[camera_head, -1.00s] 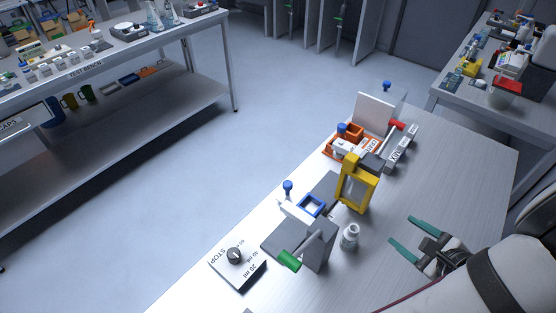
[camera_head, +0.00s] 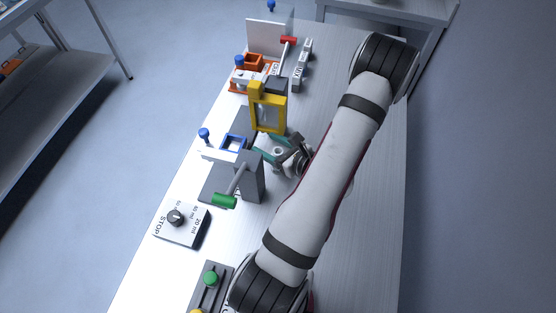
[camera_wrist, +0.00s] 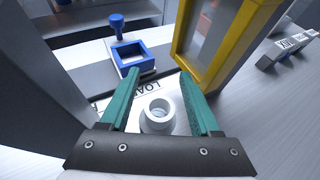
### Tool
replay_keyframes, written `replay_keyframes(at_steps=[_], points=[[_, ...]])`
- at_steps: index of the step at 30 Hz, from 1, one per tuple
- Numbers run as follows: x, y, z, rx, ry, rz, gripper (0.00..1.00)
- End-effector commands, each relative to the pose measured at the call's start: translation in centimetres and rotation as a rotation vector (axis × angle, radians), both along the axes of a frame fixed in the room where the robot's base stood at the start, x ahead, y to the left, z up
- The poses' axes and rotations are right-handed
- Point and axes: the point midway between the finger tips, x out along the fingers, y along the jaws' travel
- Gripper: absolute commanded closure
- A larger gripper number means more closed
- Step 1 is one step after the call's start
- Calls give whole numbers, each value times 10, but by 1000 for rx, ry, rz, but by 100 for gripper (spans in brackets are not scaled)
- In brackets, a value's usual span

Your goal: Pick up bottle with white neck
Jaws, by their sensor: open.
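The bottle with the white neck (camera_wrist: 158,115) stands upright in the wrist view, its round open mouth seen from above. My gripper (camera_wrist: 166,90) is open, with one teal finger to the left of the bottle's neck and the other to the right. Neither finger visibly presses on the neck. In the head view my gripper (camera_head: 281,150) is low over the table, just right of the grey stand with the green handle, and the bottle is mostly hidden there by the jaws.
A yellow frame (camera_head: 268,110) stands close behind my gripper. A grey stand (camera_head: 249,177) with a green handle (camera_head: 225,201) is to the left. A blue square frame (camera_wrist: 133,57) lies ahead. A white dial box (camera_head: 182,224) sits nearer. The table's right side is clear beyond my arm.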

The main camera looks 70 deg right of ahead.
Motion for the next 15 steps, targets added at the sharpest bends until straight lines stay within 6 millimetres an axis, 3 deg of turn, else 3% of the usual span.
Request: replay_keyframes(at_steps=[8,15], points=[[5,-3,-2,-1,1,-1,38],[5,-3,-2,0,0,-1,82]])
